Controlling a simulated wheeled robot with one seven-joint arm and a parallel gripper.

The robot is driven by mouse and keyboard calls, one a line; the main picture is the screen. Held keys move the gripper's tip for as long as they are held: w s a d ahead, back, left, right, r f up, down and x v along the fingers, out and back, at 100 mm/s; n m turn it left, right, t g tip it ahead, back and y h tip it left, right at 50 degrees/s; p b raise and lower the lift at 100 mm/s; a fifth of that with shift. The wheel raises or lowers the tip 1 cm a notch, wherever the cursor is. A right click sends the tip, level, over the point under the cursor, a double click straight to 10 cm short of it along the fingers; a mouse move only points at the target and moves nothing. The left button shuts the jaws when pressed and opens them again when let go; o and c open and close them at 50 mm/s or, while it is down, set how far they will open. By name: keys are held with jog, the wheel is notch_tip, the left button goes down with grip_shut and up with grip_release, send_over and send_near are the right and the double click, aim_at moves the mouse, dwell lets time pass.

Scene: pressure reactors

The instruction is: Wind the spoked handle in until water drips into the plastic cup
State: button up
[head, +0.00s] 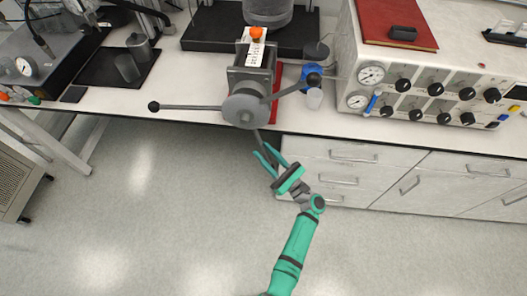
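The spoked handle (243,111) has a grey hub on the front of a grey press-like reactor (252,75). One spoke points left to a black ball, one points up-right to another ball. A third points down toward my gripper (263,151). My gripper's green fingers are apart, with the end of the lower spoke at or between their tips. Its ball end is not visible, and I cannot tell whether the fingers touch it. A small translucent plastic cup (314,99) stands right of the reactor, below a blue fitting (311,74). I cannot make out any water.
A control panel (430,85) with gauges and black knobs fills the right of the bench (200,96). White drawers (340,165) lie below it, right of my gripper. A grey canister (140,47) stands at left. The floor (150,220) is clear.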

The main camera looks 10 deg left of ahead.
jog(key=v, duration=1)
jog(key=shift+s, duration=0.1)
dwell(0.4)
